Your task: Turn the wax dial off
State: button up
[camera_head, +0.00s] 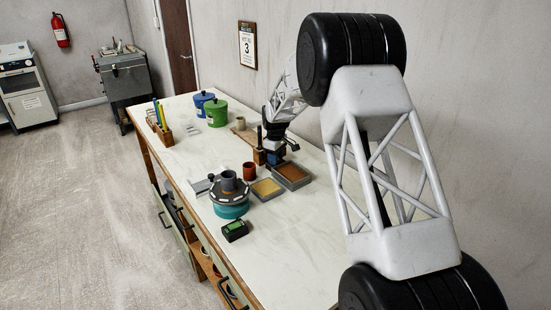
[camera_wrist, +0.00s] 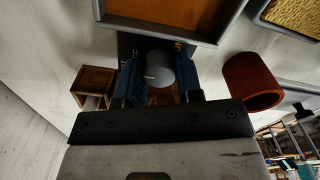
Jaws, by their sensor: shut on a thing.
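The wax dial (camera_wrist: 158,72) is a round grey knob in the wrist view, in front of a dark blue panel (camera_wrist: 128,42) with small orange and pale marks. My gripper (camera_wrist: 160,84) is shut on the dial, one dark blue finger on each side. Its pointer and setting cannot be read. A tray with a brown surface (camera_wrist: 172,12) lies just beyond the panel, and also shows in the head view (camera_head: 292,172). In the head view my gripper (camera_head: 273,154) is low at the back of the bench, and the dial cannot be made out there.
A red-brown cup (camera_head: 249,171) and a yellow-filled tray (camera_head: 266,188) stand close to my gripper. A small wooden box (camera_wrist: 94,82) is at its left in the wrist view. A teal turntable (camera_head: 230,203) and blue and green pots (camera_head: 216,113) stand farther off. The bench's near end is clear.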

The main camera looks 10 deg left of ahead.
dwell(0.3)
jog(key=o, duration=0.9)
jog(key=shift+m, duration=0.5)
jog(key=shift+m, duration=1.7)
jog(key=r, duration=0.8)
jog(key=shift+s+d+r, duration=0.1)
jog(key=shift+d+r, duration=0.1)
jog(key=shift+s+d+r+m+t, duration=0.15)
jog(key=shift+s+d+r+m, duration=0.3)
jog(key=shift+s+d+r, duration=1.95)
jog(key=shift+s+d+r+m+t, duration=0.2)
jog(key=shift+s+d+r+m, duration=0.2)
jog(key=shift+s+d+r, duration=2.05)
jog(key=shift+s+d+r+m+t, duration=0.15)
jog(key=shift+s+d+r+m, duration=0.3)
jog(key=shift+s+d+r, duration=1.95)
jog(key=shift+s+a+f, duration=0.25)
jog(key=shift+s+f, duration=0.25)
jog(key=shift+f, duration=0.1)
